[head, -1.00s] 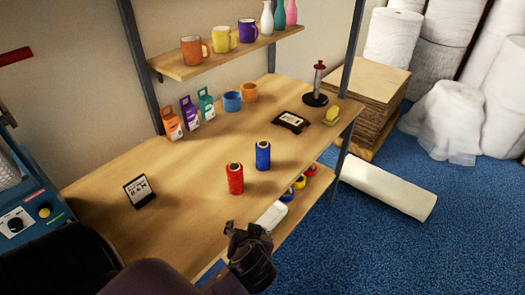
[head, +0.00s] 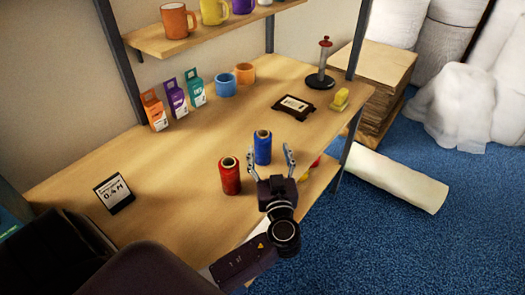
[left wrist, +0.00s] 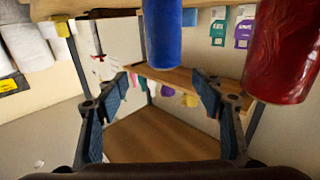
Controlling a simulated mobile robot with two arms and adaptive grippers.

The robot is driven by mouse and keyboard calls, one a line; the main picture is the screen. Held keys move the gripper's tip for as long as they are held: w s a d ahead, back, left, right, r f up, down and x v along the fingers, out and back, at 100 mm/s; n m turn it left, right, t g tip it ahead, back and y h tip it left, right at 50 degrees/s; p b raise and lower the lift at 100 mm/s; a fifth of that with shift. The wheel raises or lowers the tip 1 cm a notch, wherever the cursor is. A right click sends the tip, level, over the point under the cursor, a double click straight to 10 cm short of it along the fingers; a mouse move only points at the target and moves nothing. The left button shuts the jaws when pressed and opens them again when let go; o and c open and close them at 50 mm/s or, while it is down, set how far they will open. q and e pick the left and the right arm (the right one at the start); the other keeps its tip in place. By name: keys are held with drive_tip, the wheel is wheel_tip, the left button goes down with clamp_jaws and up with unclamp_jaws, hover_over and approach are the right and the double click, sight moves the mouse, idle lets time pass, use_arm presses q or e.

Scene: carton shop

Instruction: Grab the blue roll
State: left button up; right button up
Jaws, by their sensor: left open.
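The blue roll (head: 262,147) stands upright on the wooden table (head: 130,235) near its front edge. The red roll (head: 230,176) stands upright to its left and a little nearer. My left gripper (head: 272,158) is open and empty, its fingers spread toward the blue roll at the table's front edge. In the left wrist view the blue roll (left wrist: 163,35) shows at the top, beyond the gap between the open fingers (left wrist: 160,85). The red roll (left wrist: 283,50) is at the upper right there. I see no contact with either roll. My right gripper is not in view.
Three small boxes (head: 176,98), two cups (head: 225,85), a dark framed card (head: 294,106), a dark stand (head: 321,75) and a yellow item (head: 341,99) are farther back. A display reading 0.4 M (head: 114,193) stands left. A white roll (head: 395,180) lies on the blue floor.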

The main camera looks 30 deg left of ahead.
sight(264, 141)
use_arm(q)
drive_tip(key=p+x, duration=0.1)
drive_tip(key=x, duration=0.1)
drive_tip(key=shift+w+a, duration=0.2)
drive_tip(key=shift+w, duration=0.05)
drive_tip(key=p+x, duration=0.2)
drive_tip(key=x, duration=0.1)
drive_tip(key=p+x, duration=0.1)
drive_tip(key=shift+a, duration=0.55)
drive_tip(key=shift+w+a+f, duration=0.1)
drive_tip(key=shift+w+a, duration=0.1)
drive_tip(key=shift+w, duration=0.05)
drive_tip(key=shift+w+a+f, duration=0.1)
drive_tip(key=shift+f, duration=0.05)
drive_tip(key=shift+c, duration=1)
clamp_jaws()
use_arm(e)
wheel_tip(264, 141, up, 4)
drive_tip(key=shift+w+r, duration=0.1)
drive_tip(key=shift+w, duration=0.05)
